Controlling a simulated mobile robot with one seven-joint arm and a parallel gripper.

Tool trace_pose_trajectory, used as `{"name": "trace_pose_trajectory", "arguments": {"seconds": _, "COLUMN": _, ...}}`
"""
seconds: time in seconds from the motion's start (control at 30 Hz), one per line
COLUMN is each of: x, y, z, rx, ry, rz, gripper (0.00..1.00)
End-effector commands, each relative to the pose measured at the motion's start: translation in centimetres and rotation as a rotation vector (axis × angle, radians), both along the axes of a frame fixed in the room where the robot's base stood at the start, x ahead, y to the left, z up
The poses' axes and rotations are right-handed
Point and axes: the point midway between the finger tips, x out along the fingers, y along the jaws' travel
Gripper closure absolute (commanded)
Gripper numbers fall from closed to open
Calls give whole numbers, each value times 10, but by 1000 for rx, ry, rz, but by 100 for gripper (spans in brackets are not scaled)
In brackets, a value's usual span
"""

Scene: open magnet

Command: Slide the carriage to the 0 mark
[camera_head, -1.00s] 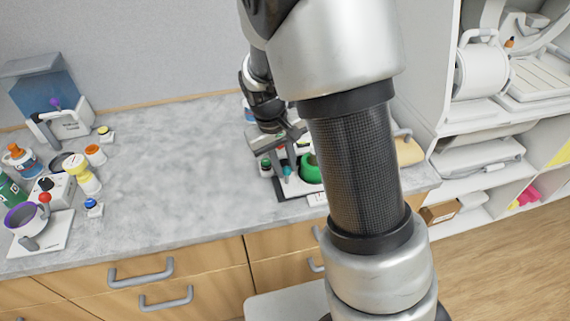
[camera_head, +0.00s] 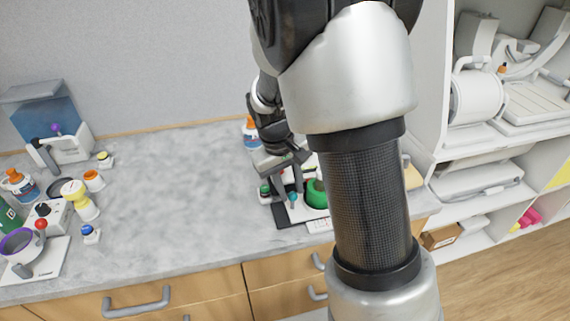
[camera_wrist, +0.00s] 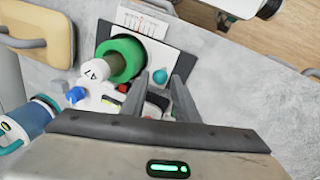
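The magnet device stands on a dark base plate (camera_wrist: 185,64) on the counter. It has a green ring (camera_wrist: 122,58), which also shows in the head view (camera_head: 316,196). A white scale card with tick marks and a red line (camera_wrist: 143,21) lies along one edge; its numbers are too small to read. A teal round knob (camera_wrist: 160,76) sits on a white part, possibly the carriage. My gripper (camera_wrist: 161,84) is open, its fingers apart on either side of the knob in the picture. I cannot tell whether they touch it. In the head view my gripper (camera_head: 287,178) is over the device, partly behind my arm.
A blue bottle (camera_wrist: 30,122) and a tan-topped object (camera_wrist: 45,38) stand near the device. Several bottles, a white switch box (camera_head: 48,215) and a purple-rimmed cup (camera_head: 20,243) crowd the counter's left end. The middle counter (camera_head: 165,195) is clear. White shelves stand right.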

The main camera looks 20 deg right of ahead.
Motion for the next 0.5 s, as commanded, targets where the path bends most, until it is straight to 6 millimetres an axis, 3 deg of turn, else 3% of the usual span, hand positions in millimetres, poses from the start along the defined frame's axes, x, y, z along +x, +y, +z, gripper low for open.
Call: {"name": "trace_pose_trajectory", "arguments": {"seconds": 0.5, "x": -3, "y": 23, "z": 119, "rx": 2, "ry": -6, "rz": 2, "gripper": 72}}
